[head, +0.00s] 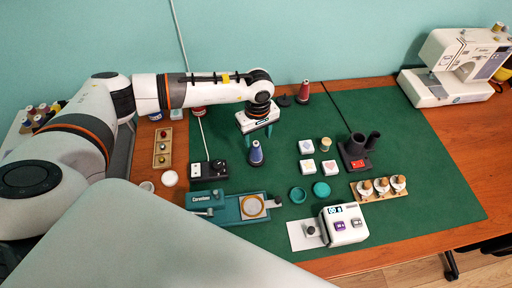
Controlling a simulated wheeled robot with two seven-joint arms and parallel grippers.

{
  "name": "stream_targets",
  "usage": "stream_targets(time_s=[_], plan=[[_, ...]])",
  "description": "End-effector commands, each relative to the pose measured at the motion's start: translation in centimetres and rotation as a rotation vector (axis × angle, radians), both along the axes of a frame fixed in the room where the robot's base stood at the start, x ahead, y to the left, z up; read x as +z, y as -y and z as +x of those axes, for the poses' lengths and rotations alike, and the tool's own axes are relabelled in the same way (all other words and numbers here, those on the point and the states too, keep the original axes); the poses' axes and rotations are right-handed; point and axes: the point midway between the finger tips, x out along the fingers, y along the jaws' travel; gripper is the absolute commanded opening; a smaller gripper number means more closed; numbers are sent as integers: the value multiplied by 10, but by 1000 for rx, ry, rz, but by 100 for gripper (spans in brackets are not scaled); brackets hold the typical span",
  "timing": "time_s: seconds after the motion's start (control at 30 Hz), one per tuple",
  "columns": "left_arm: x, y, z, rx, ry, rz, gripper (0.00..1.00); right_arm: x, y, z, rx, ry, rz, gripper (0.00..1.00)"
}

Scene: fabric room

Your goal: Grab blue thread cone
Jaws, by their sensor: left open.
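The blue thread cone (256,154) stands upright on the green cutting mat (430,170), near the mat's left-middle part. My left gripper (258,140) points down just behind and above the cone, with its teal fingers apart and nothing visible between them. The cone's tip shows close to the fingertips; I cannot tell whether they touch. My right gripper is not in view.
A black box with knobs (208,170) stands just left of the cone. A teal Carvelson device (228,208) lies in front. A dark red cone (304,92) stands behind right. White tiles (306,146) sit to the right. The mat's right side is clear.

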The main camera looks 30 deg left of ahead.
Motion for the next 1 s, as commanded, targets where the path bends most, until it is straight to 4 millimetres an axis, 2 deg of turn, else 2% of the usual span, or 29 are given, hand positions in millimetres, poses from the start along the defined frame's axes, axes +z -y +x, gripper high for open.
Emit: stream_targets(time_s=[0.17, 0.27, 0.4, 0.7, 0.77, 1.0], plan=[[-13, 0, -4, 0, -4, 1, 56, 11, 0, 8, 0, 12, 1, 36], [-28, -1, -8, 2, -4, 0, 56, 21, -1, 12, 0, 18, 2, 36], [-49, -1, -8, 2, -3, -1, 56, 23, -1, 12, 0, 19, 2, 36], [-55, -1, -7, 1, -1, -1, 56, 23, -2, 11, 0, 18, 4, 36], [-55, -1, -7, 2, -1, -1, 48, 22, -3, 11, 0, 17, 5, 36], [-55, -1, -7, 2, -1, -1, 9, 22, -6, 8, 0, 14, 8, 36]])
